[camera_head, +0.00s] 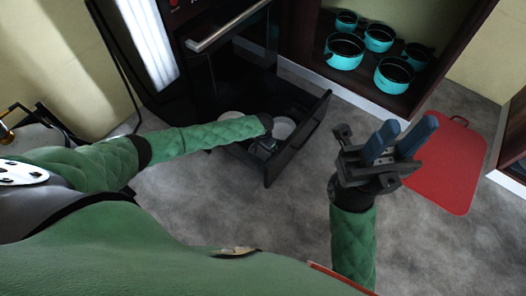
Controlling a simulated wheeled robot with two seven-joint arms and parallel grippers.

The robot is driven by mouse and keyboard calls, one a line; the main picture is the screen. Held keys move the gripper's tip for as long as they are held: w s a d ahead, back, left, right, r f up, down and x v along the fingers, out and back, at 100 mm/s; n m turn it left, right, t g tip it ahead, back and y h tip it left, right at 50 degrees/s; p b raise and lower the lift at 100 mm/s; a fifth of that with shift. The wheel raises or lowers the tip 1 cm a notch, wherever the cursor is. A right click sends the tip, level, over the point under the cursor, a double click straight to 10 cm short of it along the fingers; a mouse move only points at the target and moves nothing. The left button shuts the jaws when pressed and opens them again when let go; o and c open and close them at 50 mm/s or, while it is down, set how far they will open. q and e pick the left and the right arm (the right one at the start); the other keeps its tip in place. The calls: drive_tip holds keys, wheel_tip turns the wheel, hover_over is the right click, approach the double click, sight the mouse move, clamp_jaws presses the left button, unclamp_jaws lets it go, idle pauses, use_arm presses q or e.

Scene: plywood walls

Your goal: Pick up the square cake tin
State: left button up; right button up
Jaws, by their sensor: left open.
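An open dark drawer (311,122) sticks out below the oven at the upper middle. Two pale, light-coloured items lie in it, one at the left (230,116) and one beside my gripper (284,127). Both are partly hidden by my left arm and gripper, and I cannot tell whether either is the square cake tin. My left gripper (265,146) is open and reaches down into or just over the drawer, close to the right-hand pale item; contact cannot be made out. My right gripper (399,140) points up, its blue fingers apart and empty, to the right of the drawer.
The oven with its handle (228,27) stands behind the drawer. A cabinet at the upper right holds several turquoise pots (343,60). A red board (450,175) lies on the grey floor at the right. The floor in front of the drawer is clear.

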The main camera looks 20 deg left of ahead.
use_arm(q)
drive_tip(key=shift+f, duration=0.2)
idle(0.3)
drive_tip(key=c, duration=0.9)
drive_tip(key=shift+o, duration=0.2)
